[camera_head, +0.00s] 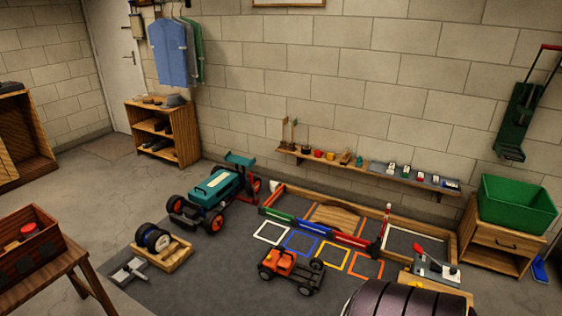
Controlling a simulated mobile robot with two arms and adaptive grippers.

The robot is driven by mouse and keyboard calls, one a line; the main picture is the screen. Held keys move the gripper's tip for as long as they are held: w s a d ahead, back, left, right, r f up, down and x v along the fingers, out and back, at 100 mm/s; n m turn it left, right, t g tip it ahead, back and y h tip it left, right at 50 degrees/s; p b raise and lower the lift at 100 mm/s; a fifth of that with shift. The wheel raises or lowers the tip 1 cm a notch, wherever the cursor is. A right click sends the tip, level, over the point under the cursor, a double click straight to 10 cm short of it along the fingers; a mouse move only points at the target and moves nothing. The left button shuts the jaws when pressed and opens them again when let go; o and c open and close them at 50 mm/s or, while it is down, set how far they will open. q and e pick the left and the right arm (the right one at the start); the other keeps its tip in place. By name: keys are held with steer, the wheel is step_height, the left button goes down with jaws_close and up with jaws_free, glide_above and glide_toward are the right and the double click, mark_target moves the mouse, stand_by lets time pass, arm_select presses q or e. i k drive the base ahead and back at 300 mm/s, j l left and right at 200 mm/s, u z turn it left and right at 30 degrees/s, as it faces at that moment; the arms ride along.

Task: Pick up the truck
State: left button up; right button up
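A small orange truck (281,263) with black wheels and an open dark rear frame stands on the grey mat (215,285), right of the picture's middle near the bottom. It is upright on its wheels, in front of the coloured squares marked on the mat. Nothing is holding it. Neither of my grippers shows in the head view.
A larger teal racecar (218,188) stands behind left. A wooden tray with wheels (175,258) and a grey cross-shaped tool (128,271) lie left. A wood-edged track (410,222) lies behind. A large dark ribbed object (405,300) is close at the bottom right.

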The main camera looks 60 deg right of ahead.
mark_target(283, 263)
steer(key=i+l+z, duration=0.25)
steer(key=i+z, duration=0.15)
steer(key=i, duration=0.3)
steer(key=i+z, duration=0.45)
steer(key=i, duration=0.3)
